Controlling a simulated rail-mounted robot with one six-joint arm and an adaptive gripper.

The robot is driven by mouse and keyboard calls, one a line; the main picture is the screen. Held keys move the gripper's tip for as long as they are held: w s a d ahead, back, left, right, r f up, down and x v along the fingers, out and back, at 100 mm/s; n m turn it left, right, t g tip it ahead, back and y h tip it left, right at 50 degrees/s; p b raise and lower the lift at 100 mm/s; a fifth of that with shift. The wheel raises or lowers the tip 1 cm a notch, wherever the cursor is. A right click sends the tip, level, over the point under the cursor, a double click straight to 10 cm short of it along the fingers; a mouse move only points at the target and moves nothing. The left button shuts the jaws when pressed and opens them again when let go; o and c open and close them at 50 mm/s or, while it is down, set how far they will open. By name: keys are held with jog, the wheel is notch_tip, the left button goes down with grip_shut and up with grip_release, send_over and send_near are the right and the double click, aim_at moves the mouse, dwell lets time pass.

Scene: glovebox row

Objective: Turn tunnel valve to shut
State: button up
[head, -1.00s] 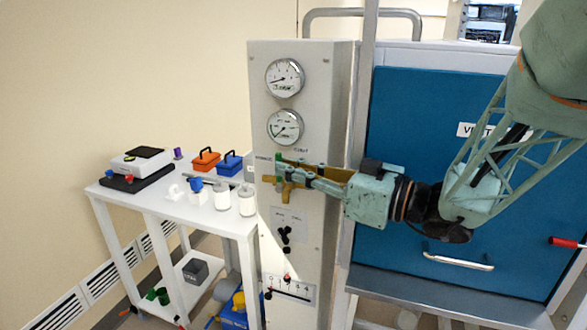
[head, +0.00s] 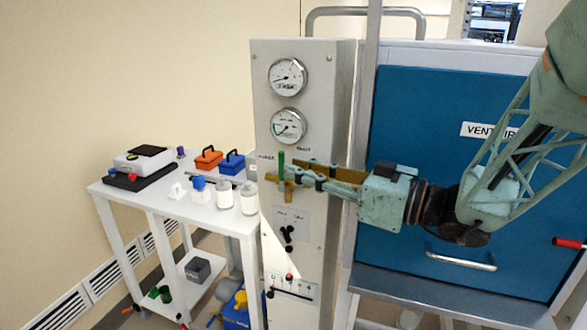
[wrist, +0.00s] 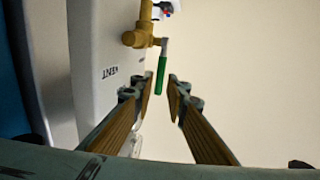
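The valve has a brass body (head: 286,190) on the front of the pale panel and a green lever (head: 281,163) that stands roughly upright in the head view. The wrist view shows the brass body (wrist: 140,38) at the top, with the green lever (wrist: 161,76) hanging from a short metal stem. My gripper (wrist: 160,84) is open, its two brown-padded fingers on either side of the lever's end with visible gaps. Whether the lever's end lies between the pads or just beyond them I cannot tell. In the head view my gripper (head: 293,173) reaches in from the right and partly covers the valve.
Two round gauges (head: 288,77) sit above the valve, and black knobs (head: 288,233) and a slider plate (head: 290,287) below it. A white cart (head: 222,218) with jars and small boxes stands left. A blue-fronted cabinet (head: 440,110) with a handle is on the right.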

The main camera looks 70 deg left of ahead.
jog(key=v, duration=0.9)
jog(key=shift+w+d, duration=0.25)
jog(key=shift+w, duration=0.1)
dwell(0.9)
